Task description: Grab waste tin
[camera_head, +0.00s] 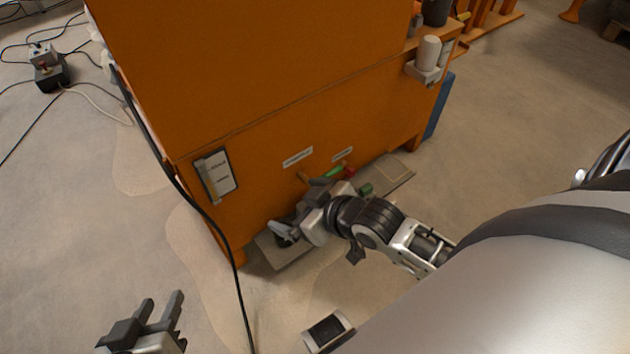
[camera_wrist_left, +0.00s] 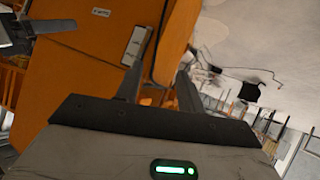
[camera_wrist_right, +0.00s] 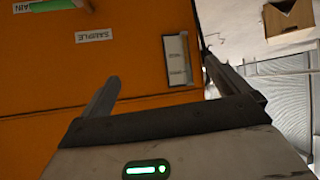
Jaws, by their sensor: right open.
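I cannot pick out the waste tin for certain. A small dark round shape (camera_head: 284,241) lies low by my right gripper, on or above a grey plate (camera_head: 270,258) at the foot of the orange cabinet (camera_head: 265,70); the gripper partly hides it. My right gripper (camera_head: 278,228) is open in front of the cabinet's lower face. Its fingers also show in the right wrist view (camera_wrist_right: 158,80), with nothing seen between them. My left gripper (camera_head: 163,298) is open and empty over the floor at the lower left; its spread fingers show in the left wrist view (camera_wrist_left: 158,75).
Green (camera_head: 333,172) and red (camera_head: 348,170) parts sit under two labels on the cabinet. A small green object (camera_head: 366,189) is beside my right arm. A white cylinder (camera_head: 429,52) stands in a side bracket. A black cable (camera_head: 205,215) hangs past the cabinet's left corner.

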